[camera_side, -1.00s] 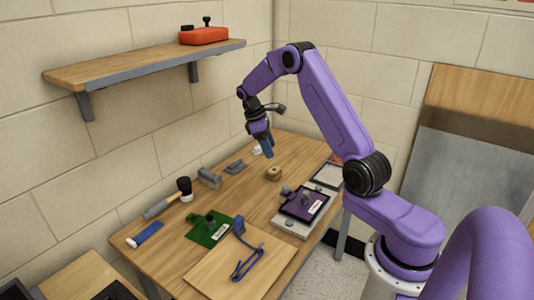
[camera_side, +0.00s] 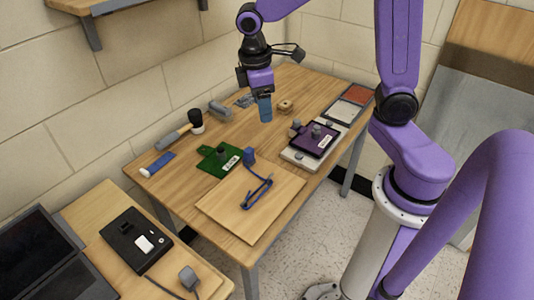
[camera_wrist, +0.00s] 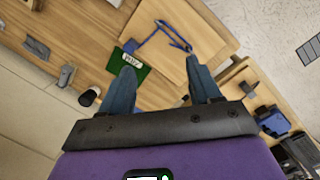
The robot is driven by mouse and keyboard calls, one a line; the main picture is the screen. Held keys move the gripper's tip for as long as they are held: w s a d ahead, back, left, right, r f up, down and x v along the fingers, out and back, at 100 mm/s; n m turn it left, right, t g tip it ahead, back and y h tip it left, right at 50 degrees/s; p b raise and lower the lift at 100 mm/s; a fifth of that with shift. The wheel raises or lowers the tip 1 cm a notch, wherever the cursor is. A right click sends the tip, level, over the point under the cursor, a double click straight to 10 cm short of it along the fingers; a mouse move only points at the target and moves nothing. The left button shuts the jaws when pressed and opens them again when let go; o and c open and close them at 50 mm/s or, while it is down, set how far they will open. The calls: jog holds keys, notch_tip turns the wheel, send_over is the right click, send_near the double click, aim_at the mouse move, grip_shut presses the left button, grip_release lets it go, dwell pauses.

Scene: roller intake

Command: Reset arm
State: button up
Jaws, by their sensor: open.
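My gripper (camera_side: 265,118) hangs above the far part of the wooden table (camera_side: 180,195), its blue fingers pointing down. The fingers are apart with nothing between them in the wrist view (camera_wrist: 160,68). A round wooden piece (camera_side: 286,105) lies to the right of the fingers, and a grey block (camera_side: 219,109) lies to their left. A green plate (camera_side: 217,163) with a white label lies on the table, and it also shows beyond the fingers in the wrist view (camera_wrist: 140,69).
A wooden board (camera_side: 225,205) with a blue looped part (camera_side: 257,193) covers the table's near end. A purple plate (camera_side: 314,140) sits on a pale base at the right edge. A mallet (camera_side: 174,138) and a blue-handled tool (camera_side: 160,163) lie left. A side table holds a black device (camera_side: 125,232).

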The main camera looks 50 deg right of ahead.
jog(key=s+a+n+y, duration=0.2)
jog(key=s, duration=1.8)
jog(key=shift+s+n+t, duration=0.3)
jog(key=shift+n, duration=0.1)
